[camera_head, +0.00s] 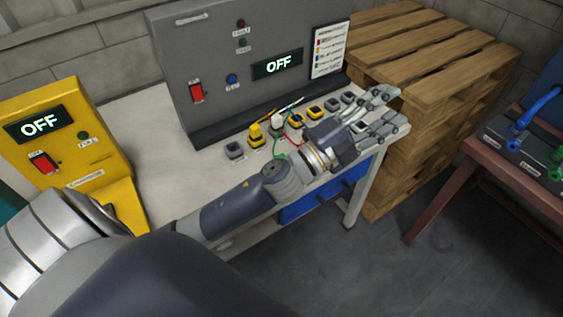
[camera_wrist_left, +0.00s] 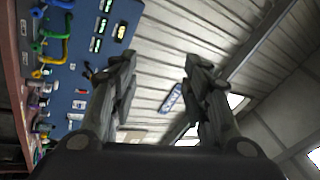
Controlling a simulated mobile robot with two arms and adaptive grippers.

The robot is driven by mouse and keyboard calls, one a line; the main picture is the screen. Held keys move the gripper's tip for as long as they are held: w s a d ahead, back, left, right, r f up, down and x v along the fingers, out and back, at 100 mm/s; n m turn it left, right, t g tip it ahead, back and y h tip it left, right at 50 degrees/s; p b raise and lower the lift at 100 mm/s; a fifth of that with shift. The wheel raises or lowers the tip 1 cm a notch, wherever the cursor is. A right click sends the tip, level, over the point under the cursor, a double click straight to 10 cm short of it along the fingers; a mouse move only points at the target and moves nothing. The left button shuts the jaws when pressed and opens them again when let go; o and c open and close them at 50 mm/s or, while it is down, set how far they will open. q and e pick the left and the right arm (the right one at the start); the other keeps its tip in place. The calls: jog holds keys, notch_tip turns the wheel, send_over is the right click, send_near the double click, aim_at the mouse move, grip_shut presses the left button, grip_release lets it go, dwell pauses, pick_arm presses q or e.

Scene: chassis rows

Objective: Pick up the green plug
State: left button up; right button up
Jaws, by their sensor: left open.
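A green plug (camera_head: 557,156) shows in the head view at the far right, partly cut off by the picture edge, on the dark top of the reddish table. A green piece (camera_wrist_left: 75,117) also shows at the left of the left wrist view, but I cannot tell whether it is the same plug. My left gripper (camera_head: 392,108) is open and empty, above the right end of the white bench and well to the left of the green plug. Its spread fingers (camera_wrist_left: 160,68) hold nothing in the left wrist view. My right gripper is not in view.
A blue plug with a blue cable (camera_head: 515,142) is beside the green plug on the reddish table (camera_head: 470,150). Wooden pallets (camera_head: 425,55) are stacked behind my left gripper. A grey panel (camera_head: 215,75) and small sockets stand on the white bench (camera_head: 165,160). Open floor lies between the tables.

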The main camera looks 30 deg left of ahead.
pick_arm(q)
jog(key=s+d+r+m+g+h, duration=0.1)
jog(key=s+d+m+g+h, duration=0.1)
jog(key=d+m+g+h, duration=0.65)
notch_tip(320, 180, down, 6)
jog(key=s+m+g+y, duration=0.25)
jog(key=m+g, duration=0.35)
jog(key=m, duration=0.5)
jog(key=w+a+f+m+g+y, duration=0.1)
jog(key=a+f+m+g+y, duration=0.2)
jog(key=a+f+y, duration=0.5)
jog(key=a+f+n+g+y, duration=0.15)
jog(key=a+y, duration=0.65)
jog(key=a, duration=1.5)
jog(key=f, duration=0.2)
jog(key=f+p, duration=0.1)
jog(key=f, duration=0.2)
jog(key=shift+a, duration=0.2)
jog(key=shift+f, duration=0.25)
jog(key=f, duration=0.1)
jog(key=d+f+p, duration=0.1)
jog(key=f, duration=0.1)
jog(key=w+f+p, duration=0.1)
jog(key=shift+d+f, duration=0.15)
jog(key=shift+f, duration=0.6)
